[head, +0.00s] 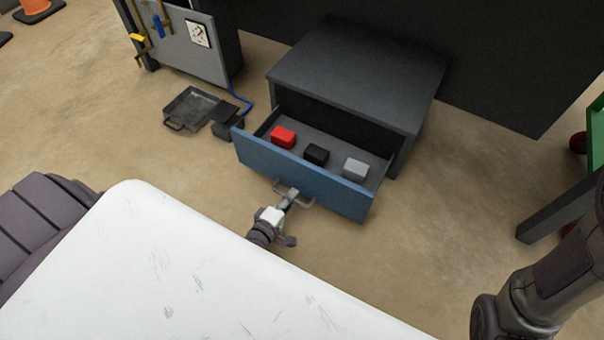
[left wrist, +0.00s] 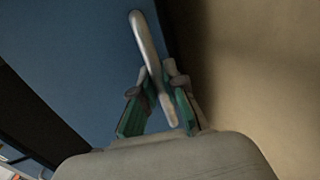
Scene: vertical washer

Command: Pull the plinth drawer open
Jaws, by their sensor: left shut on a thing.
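The plinth drawer (head: 300,176) has a blue front and stands well out of the dark grey plinth (head: 355,72). Inside it lie a red block (head: 283,137), a black block (head: 316,154) and a light grey block (head: 356,169). My left gripper (head: 289,196) is at the drawer's grey bar handle (head: 308,203). In the left wrist view, its fingers (left wrist: 160,95) are shut on the handle (left wrist: 148,45), with the blue front (left wrist: 85,60) beside it. My right gripper is not in view; only part of my right arm shows at the lower right.
A dark metal tray (head: 190,108) and a small dark box (head: 229,124) sit on the floor left of the drawer. A grey tool panel (head: 190,45) stands behind them. A green-topped stand (head: 597,135) is at the right edge. The floor right of the drawer is clear.

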